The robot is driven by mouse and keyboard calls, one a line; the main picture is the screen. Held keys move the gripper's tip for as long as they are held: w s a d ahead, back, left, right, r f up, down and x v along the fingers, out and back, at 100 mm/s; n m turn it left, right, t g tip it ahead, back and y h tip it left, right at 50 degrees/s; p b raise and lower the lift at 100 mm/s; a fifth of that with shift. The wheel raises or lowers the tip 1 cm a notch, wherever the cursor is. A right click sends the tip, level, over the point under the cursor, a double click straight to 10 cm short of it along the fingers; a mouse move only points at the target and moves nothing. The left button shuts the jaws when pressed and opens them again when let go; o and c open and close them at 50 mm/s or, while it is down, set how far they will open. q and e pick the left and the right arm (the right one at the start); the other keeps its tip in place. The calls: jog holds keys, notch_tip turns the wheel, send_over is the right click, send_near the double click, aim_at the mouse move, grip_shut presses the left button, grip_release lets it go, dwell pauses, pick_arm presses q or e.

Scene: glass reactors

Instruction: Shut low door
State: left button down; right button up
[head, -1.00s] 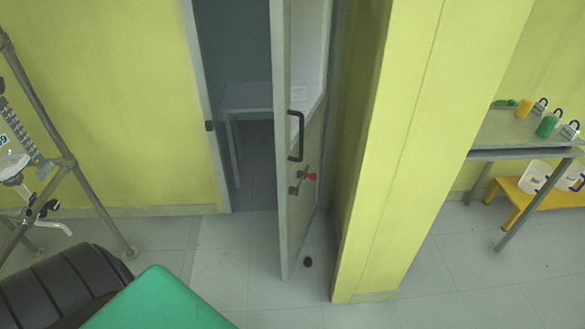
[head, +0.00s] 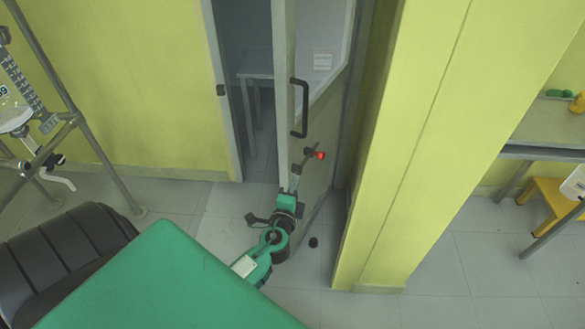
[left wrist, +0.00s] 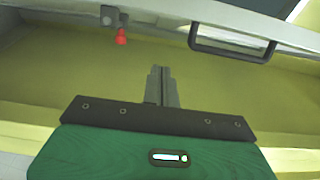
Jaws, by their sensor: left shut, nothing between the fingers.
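The door (head: 327,130) stands open, swung out from its frame, with a doorway gap to its left. It has a black handle (head: 305,108) and, lower down, a latch with a red knob (head: 319,155). My left gripper (head: 292,187) is shut and empty, low by the door's free edge, below the handle and knob. I cannot tell whether it touches the door. In the left wrist view the closed fingers (left wrist: 162,72) point toward the door, with the red knob (left wrist: 121,37) and handle (left wrist: 232,50) beyond them. My right gripper is not in view.
A yellow wall pillar (head: 408,150) stands right of the door. A metal frame (head: 75,120) is at the left and a bench (head: 545,128) at the right. A table (head: 257,66) shows through the doorway.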

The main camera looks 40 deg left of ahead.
aim_at(290, 159)
pick_arm(q)
jog(key=w+a+p, duration=0.1)
jog(key=w+a, duration=0.2)
jog(key=w, duration=0.1)
jog(key=w+a+p, duration=0.1)
jog(key=w+a, duration=0.3)
jog(key=shift+a+p, duration=0.2)
jog(key=shift+p, duration=0.2)
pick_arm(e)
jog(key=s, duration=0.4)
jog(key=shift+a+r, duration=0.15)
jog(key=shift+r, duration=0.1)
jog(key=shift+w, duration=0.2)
